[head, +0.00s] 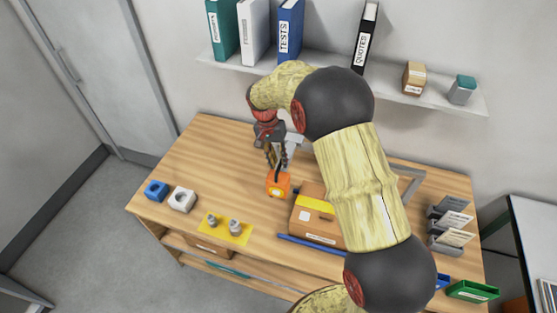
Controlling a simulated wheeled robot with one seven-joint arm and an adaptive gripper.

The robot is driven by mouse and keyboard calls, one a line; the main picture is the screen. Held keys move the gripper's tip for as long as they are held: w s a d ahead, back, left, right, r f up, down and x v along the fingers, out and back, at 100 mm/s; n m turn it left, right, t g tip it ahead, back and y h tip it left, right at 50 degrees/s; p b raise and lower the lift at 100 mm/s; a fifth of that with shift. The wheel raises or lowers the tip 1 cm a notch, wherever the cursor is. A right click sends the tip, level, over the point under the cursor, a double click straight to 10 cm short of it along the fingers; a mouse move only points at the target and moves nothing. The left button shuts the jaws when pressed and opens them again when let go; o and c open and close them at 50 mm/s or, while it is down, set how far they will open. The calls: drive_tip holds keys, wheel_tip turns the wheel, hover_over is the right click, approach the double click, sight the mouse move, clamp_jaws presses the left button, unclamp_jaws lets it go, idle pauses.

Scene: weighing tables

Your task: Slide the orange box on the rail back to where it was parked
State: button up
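The orange box (278,185) is near the middle of the wooden table, with a pale mark on its front face and a dark upright piece on top. My gripper (276,163) points down directly above it, with its fingertips close to that dark piece. I cannot tell whether the fingers are closed on it or only around it. No rail shows clearly at the box. A grey-white bracket (294,140) stands just behind my gripper. My arm hides much of the table to the right of the box.
A cardboard box with yellow tape (310,214) stands close right of the orange box. A blue bar (311,245) lies in front. Blue (156,190) and white (182,200) blocks and a yellow plate with weights (224,228) are left. Card holders (450,225) stand right. Table's back left is clear.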

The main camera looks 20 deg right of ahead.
clamp_jaws()
idle(0.6)
